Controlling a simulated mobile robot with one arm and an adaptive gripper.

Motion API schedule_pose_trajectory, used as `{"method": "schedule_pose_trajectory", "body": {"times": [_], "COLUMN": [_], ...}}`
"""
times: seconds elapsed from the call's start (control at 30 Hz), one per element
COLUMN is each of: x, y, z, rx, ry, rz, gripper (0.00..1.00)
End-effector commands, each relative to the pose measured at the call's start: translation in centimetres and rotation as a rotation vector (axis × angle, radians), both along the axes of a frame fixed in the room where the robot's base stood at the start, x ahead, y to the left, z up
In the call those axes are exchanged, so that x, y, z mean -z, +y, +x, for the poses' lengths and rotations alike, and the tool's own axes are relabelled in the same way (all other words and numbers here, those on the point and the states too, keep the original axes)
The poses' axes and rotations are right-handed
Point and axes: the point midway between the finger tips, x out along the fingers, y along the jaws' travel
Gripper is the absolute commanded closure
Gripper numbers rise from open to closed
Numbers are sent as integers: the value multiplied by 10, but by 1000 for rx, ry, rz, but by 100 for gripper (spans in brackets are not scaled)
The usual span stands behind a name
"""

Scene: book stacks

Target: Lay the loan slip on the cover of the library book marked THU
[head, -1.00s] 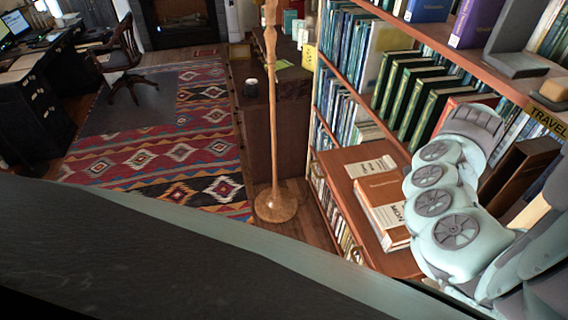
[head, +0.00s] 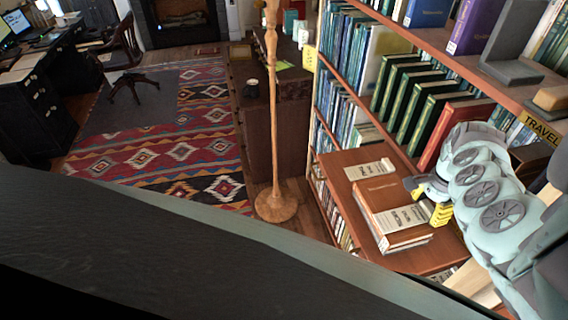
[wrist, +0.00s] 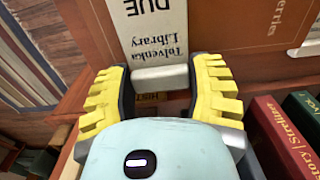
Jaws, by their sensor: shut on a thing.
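The slip reaches out over the brown cover of the top book (head: 378,190) in a flat stack on the shelf; the cover also shows in the wrist view (wrist: 240,30). I cannot tell whether slip and cover touch. I cannot read THU on this book now.
Another printed white card (head: 370,169) lies behind the stack on the shelf board (head: 335,160). Upright green books (head: 405,100) and a red book (head: 445,120) stand close behind my gripper. A floor lamp (head: 273,120) stands left of the bookcase.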

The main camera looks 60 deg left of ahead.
Motion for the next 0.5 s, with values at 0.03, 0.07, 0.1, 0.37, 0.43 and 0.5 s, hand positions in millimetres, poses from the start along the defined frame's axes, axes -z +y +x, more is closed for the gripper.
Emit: {"method": "schedule_pose_trajectory", "body": {"times": [0.03, 0.07, 0.1, 0.37, 0.43, 0.5], "x": [2, 3, 3, 4, 5, 8], "y": [-1, -1, -1, -1, -1, -1], "z": [-1, -1, -1, -1, -1, -1], "rx": [1, 2, 3, 4, 3, 3], "ry": [4, 5, 5, 3, 3, 3], "rz": [-2, -1, -1, 0, 0, 0], "gripper": [56, 56, 56, 56, 56, 56]}}
